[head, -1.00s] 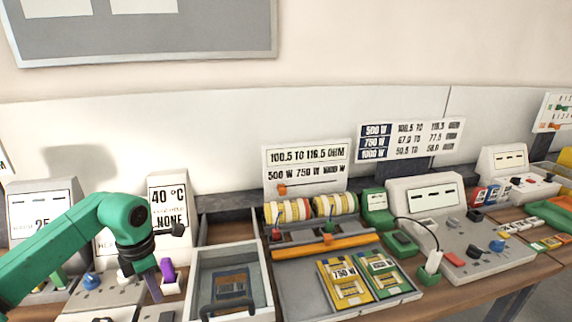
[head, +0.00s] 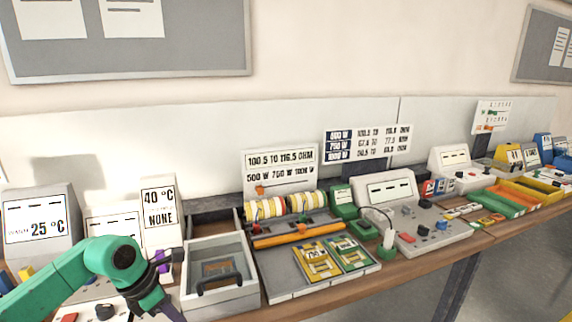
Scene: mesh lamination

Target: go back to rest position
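My green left arm comes in from the lower left of the head view, and its dark wrist points down at the bottom edge. The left gripper's fingertips are below the picture, so its state does not show. My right arm and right gripper are not in view. The arm stands in front of the white unit at the left of the bench, beside the grey tray (head: 243,297) with a dark handle.
A 25 °C display (head: 38,228) and a 40 °C sign (head: 160,215) stand at the left. A meter (head: 389,190), green trays (head: 497,203) and yellow trays (head: 527,192) line the right. Floor is clear at lower right.

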